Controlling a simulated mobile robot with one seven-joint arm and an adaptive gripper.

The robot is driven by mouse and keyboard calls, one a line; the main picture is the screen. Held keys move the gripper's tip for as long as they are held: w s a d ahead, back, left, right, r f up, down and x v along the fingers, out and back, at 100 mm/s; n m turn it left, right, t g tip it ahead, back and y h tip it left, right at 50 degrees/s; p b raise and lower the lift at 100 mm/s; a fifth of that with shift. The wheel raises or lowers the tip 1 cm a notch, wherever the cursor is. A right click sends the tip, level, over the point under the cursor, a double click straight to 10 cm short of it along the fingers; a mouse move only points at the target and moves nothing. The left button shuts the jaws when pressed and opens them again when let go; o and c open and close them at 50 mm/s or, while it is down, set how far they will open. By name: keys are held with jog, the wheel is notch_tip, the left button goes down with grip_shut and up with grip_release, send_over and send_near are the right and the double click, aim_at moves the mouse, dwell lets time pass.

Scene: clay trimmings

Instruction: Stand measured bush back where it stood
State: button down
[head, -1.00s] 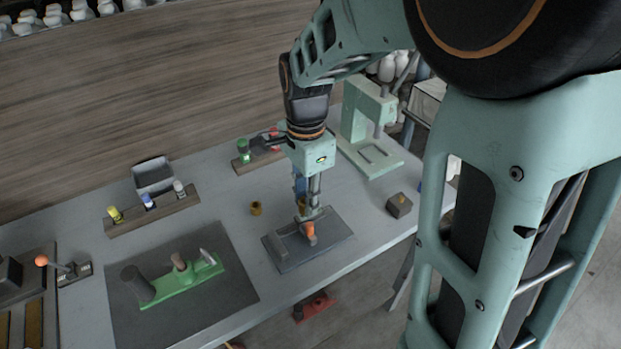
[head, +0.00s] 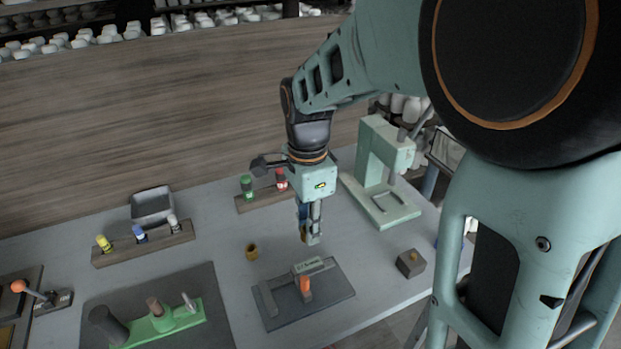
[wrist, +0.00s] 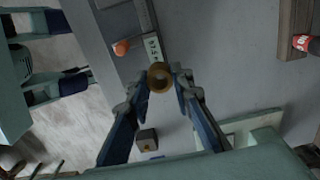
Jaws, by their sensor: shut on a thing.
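My gripper (head: 312,240) hangs above the far edge of the dark gauge plate (head: 335,297), clear of it. In the wrist view, a brass ring-shaped bush (wrist: 160,77) sits between my fingertips (wrist: 160,84), and the jaws are shut on it. Its open bore faces the camera. In the head view the fingers hide most of it. Another brass bush (head: 252,252) stands on the table left of my gripper. The gauge (head: 308,265) with a pale lettered face and orange knob (head: 306,288) is on the plate; it also shows in the wrist view (wrist: 152,45).
A mint-green press (head: 385,180) stands behind right, with a small dark block (head: 411,262) before it. Racks (head: 145,243) with coloured-cap bottles stand at the back. A green fixture (head: 165,325) lies on a dark mat at front left. Bare table surrounds the lone bush.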

jog(key=w+f, duration=0.2)
jog(key=w, duration=0.1)
jog(key=w+d+f, duration=0.1)
jog(key=w+f, duration=0.2)
jog(key=w, duration=0.1)
jog(key=w+f+p, duration=0.1)
jog(key=w+f, duration=0.2)
jog(key=w, duration=0.1)
jog(key=shift+w+d+f, duration=0.1)
jog(key=shift+d+f, duration=0.05)
jog(key=shift+d, duration=0.1)
jog(key=shift+w+f, duration=0.2)
jog(key=shift+f, duration=0.1)
jog(key=shift+w+f, duration=0.1)
jog(key=shift+f, duration=1.5)
jog(key=shift+f, duration=0.15)
jog(key=c, duration=1.8)
grip_release()
jog(key=shift+o, duration=0.4)
